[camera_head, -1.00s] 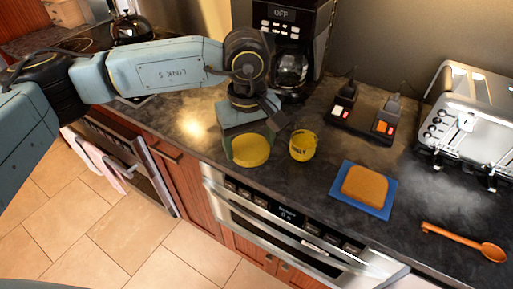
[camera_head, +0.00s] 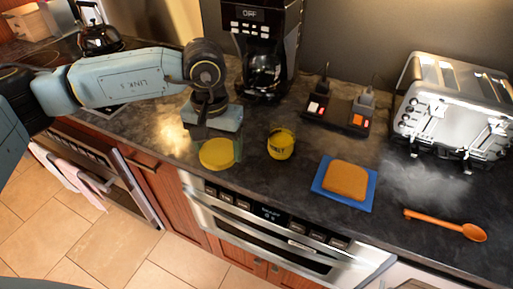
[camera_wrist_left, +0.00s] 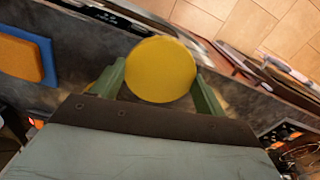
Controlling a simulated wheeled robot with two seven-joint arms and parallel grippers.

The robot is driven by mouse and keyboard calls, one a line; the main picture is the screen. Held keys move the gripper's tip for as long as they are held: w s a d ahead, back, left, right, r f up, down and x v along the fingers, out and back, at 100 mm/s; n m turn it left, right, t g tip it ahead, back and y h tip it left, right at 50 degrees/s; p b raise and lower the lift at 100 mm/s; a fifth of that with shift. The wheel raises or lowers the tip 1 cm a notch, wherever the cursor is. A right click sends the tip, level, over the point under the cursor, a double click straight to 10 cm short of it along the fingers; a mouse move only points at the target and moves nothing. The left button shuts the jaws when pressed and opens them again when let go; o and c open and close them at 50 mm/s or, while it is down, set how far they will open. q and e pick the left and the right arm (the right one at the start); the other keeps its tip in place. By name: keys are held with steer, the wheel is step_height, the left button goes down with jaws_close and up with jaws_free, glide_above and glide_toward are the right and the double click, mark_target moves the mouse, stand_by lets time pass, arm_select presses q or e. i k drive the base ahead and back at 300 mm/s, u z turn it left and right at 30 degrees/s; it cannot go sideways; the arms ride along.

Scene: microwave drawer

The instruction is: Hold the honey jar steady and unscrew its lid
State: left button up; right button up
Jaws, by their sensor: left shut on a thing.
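The honey jar (camera_head: 281,143) stands upright on the dark counter in the head view. Its body is yellow with a dark label, and its upper part looks clear. My left gripper (camera_head: 216,150) is to the left of the jar, apart from it. It is shut on the round yellow lid (camera_head: 217,153), which hangs flat over the counter's front edge area. In the left wrist view the lid (camera_wrist_left: 160,70) sits between the two green fingers of the left gripper (camera_wrist_left: 160,85). My right gripper is in neither view.
A coffee maker (camera_head: 264,50) stands behind the jar. A blue mat (camera_head: 325,191) with an orange-brown slab (camera_head: 345,180) lies to the right. A black switch box (camera_head: 335,112) is at the back.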

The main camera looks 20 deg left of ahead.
mark_target(282, 129)
steer(key=z, duration=3.5)
steer(key=k, duration=1.5)
steer(key=u, duration=1.55)
